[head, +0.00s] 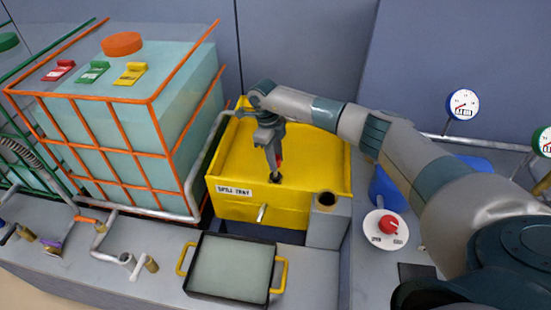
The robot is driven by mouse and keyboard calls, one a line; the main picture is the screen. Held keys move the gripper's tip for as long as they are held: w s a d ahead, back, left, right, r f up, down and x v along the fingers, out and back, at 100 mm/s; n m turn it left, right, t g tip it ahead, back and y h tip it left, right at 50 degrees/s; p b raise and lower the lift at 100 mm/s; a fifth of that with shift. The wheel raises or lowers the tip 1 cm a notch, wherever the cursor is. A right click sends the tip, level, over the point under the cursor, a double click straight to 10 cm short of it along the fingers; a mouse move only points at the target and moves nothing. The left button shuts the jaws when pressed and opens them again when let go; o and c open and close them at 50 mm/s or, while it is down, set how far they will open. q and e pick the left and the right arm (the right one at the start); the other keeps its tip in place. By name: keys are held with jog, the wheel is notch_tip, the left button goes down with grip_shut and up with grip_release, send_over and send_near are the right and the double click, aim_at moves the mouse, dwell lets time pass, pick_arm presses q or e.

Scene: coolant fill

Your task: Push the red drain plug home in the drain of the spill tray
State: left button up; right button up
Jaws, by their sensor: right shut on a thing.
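The yellow spill tray (325,180) stands in the middle of the head view, with a label reading SPILL TRAY on its front. My right arm reaches in from the right over it. My right gripper (277,172) points down at the tray's top and is shut on the red drain plug (280,160), of which only a small red part shows beside the fingers. A dark spot, likely the drain (276,179), lies right under the fingertips. I cannot tell how deep the plug sits in it. My left gripper is not in view.
A caged tank (175,100) with an orange cap stands left of the tray. A shallow pan (235,268) with yellow handles sits in front. A white dial with a red knob (388,227) and a blue container (385,188) are to the right. Pipes and valves lie at the left front.

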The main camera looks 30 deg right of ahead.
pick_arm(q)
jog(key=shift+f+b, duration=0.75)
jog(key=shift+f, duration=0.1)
pick_arm(e)
jog(key=shift+f, duration=0.85)
jog(key=o, duration=1)
jog(key=shift+r, duration=0.1)
jog(key=shift+w+r, duration=0.15)
jog(key=shift+r, duration=0.4)
jog(key=r, duration=0.1)
jog(key=r+b, duration=0.1)
jog(key=r, duration=0.2)
jog(key=shift+w+a+b, duration=0.25)
jog(key=shift+b, duration=0.15)
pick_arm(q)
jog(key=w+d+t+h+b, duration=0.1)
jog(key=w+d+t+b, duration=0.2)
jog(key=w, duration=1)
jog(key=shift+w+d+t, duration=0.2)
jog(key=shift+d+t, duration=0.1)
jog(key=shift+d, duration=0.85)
pick_arm(e)
notch_tip(320, 180, up, 12)
jog(key=w+a, duration=0.1)
jog(key=shift+w, duration=0.15)
jog(key=shift+f, duration=0.1)
